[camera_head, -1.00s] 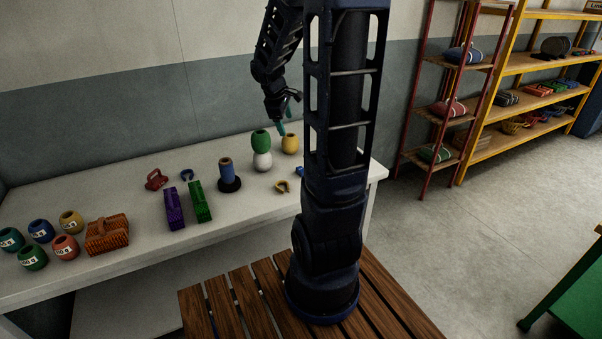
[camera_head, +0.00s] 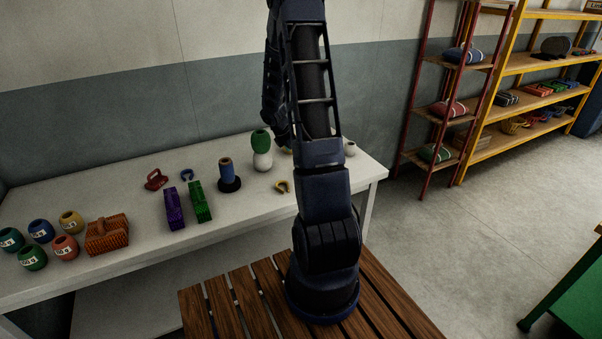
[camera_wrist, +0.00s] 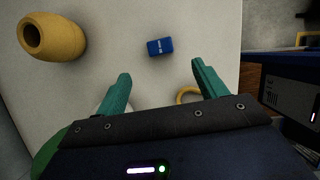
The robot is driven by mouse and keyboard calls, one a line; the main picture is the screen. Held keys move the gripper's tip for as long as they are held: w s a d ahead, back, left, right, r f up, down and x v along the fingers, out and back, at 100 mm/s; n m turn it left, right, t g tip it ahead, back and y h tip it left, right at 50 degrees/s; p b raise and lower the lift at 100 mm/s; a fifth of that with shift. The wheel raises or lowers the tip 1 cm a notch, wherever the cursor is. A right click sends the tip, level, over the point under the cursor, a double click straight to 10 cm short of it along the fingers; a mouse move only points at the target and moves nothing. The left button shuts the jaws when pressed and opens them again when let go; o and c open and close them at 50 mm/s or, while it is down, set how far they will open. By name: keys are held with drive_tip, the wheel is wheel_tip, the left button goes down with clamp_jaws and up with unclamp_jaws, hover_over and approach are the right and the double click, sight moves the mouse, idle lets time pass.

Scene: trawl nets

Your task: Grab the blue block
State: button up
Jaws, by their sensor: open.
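The blue block (camera_wrist: 160,46) is small and lies on the white table in the wrist view, with faint marks on its face. My gripper (camera_wrist: 162,82) is open, its two teal fingers apart with nothing between them. In the picture the block shows beyond the fingertips, roughly centred between them, and no contact is visible. In the head view the block and my gripper are hidden behind my arm.
In the wrist view a yellow pot (camera_wrist: 62,38) lies left of the block and a yellow ring-like piece (camera_wrist: 184,95) shows near the right finger.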

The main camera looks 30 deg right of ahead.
drive_tip(key=shift+x, duration=5.55)
drive_tip(key=shift+a, duration=0.1)
drive_tip(key=shift+c, duration=0.2)
drive_tip(key=c, duration=1)
